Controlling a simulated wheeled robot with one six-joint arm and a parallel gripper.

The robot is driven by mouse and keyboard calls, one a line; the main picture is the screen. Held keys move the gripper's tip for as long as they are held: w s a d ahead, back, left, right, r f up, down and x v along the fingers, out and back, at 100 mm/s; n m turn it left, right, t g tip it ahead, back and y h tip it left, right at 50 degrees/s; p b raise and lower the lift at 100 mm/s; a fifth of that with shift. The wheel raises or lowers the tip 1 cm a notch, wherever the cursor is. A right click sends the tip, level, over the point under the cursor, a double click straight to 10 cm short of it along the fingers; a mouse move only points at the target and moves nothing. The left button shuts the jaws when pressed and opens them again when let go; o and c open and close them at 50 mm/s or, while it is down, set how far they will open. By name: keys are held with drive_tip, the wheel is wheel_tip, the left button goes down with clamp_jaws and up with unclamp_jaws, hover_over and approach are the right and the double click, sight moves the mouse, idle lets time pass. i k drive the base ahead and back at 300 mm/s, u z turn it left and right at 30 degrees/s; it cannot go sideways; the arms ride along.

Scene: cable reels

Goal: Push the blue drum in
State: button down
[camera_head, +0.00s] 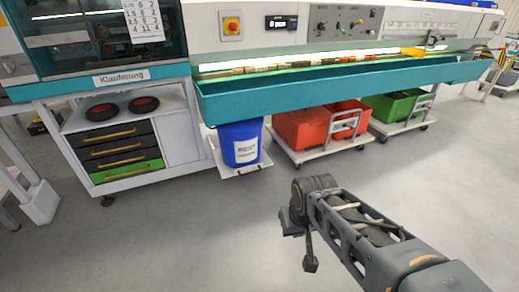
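The blue drum (240,143) stands upright on a low white platform (247,170) under the front edge of the teal trough. It has a white label on its front, and its top is partly hidden by the trough. My gripper (300,243) hangs in front of and to the right of the drum, over the grey floor, well apart from it. Its two dark fingers are spread apart, with nothing visible between them.
The teal trough (330,88) overhangs the drum. Left stands a cabinet with drawers (122,155); right are carts with red bins (302,128) and a green bin (398,106). The grey floor (180,235) in front is clear.

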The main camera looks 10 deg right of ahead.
sight(238, 154)
drive_tip(key=u, duration=0.95)
drive_tip(key=i, duration=1.25)
drive_tip(key=z, duration=0.65)
drive_tip(key=i, duration=0.75)
drive_tip(key=z, duration=0.75)
